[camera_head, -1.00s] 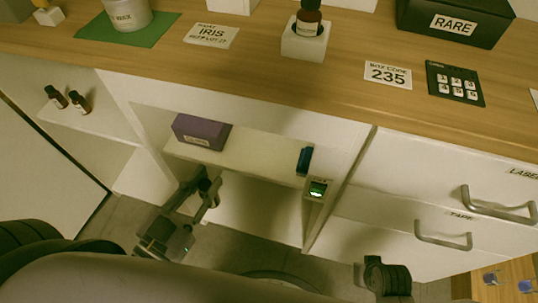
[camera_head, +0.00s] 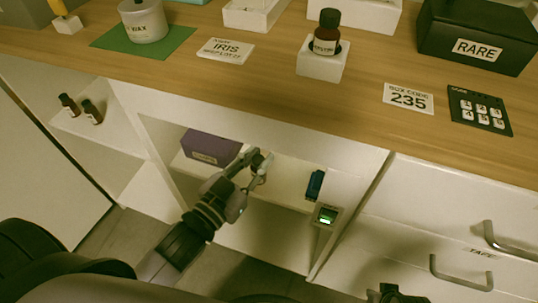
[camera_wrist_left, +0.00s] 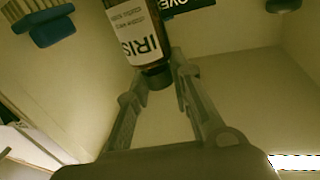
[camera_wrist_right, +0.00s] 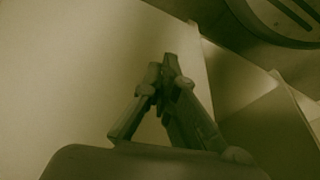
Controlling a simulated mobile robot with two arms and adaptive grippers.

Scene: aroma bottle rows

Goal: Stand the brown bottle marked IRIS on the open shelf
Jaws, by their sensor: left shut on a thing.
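The brown bottle marked IRIS (camera_wrist_left: 140,35) shows in the left wrist view, its label readable and its dark cap between the finger ends. My left gripper (camera_wrist_left: 173,65) is shut on it. In the head view my left gripper (camera_head: 257,168) is at the middle open shelf (camera_head: 285,190), to the right of a purple box (camera_head: 210,147). There the bottle is mostly hidden by the fingers; I cannot tell if it touches the shelf. My right gripper (camera_wrist_right: 168,68) is shut and empty in the right wrist view.
A dark blue item (camera_head: 315,184) stands at the shelf's right, above a small green-lit display (camera_head: 327,215). The counter above holds an IRIS card (camera_head: 226,50), a bottle in a white holder (camera_head: 321,62) and a black RARE box (camera_head: 470,40).

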